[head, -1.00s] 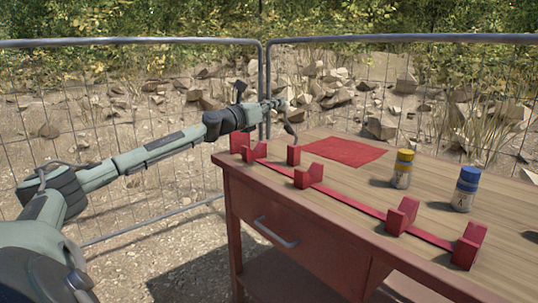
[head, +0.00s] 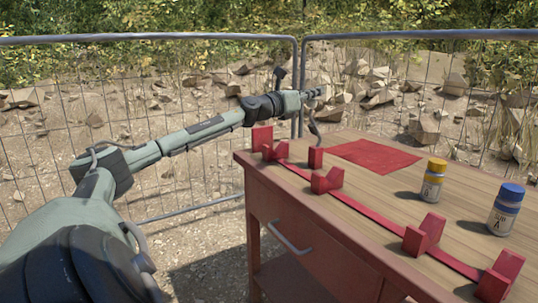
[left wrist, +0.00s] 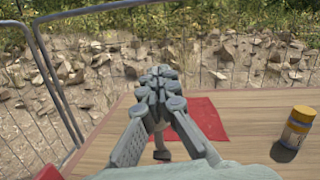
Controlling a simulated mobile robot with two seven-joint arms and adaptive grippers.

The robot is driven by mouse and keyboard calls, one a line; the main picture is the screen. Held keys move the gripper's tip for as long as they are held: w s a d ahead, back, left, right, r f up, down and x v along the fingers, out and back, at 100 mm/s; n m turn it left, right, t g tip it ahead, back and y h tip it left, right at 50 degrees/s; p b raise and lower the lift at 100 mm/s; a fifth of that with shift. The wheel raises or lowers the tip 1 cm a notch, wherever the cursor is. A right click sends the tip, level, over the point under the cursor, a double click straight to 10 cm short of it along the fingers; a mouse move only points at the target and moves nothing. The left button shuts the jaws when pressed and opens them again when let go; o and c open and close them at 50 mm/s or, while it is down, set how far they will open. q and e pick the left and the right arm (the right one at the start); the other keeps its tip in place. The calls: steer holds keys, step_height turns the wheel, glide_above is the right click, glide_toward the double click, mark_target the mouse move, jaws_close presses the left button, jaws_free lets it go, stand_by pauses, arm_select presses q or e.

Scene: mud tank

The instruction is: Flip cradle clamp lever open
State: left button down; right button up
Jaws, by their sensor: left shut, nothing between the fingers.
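The red cradle (head: 332,181) is a long strip with several upright red blocks along the table's front edge. At its far-left end stand a taller red block (head: 262,138) and a small red post (head: 315,158). I cannot clearly make out the clamp lever. My left gripper (head: 318,91) is above and behind that end, apart from the blocks. In the left wrist view its fingers (left wrist: 165,75) are together and empty, with the red mat (left wrist: 200,120) beyond and below. A small dark piece (left wrist: 161,152) shows beneath the fingers; I cannot tell what it is. My right gripper is out of view.
The wooden table (head: 385,195) also carries a yellow-capped bottle (head: 433,184) and a blue-capped bottle (head: 505,214) at the right. A drawer handle (head: 290,238) sticks out in front. A wire fence (head: 150,130) stands close behind the arm and table.

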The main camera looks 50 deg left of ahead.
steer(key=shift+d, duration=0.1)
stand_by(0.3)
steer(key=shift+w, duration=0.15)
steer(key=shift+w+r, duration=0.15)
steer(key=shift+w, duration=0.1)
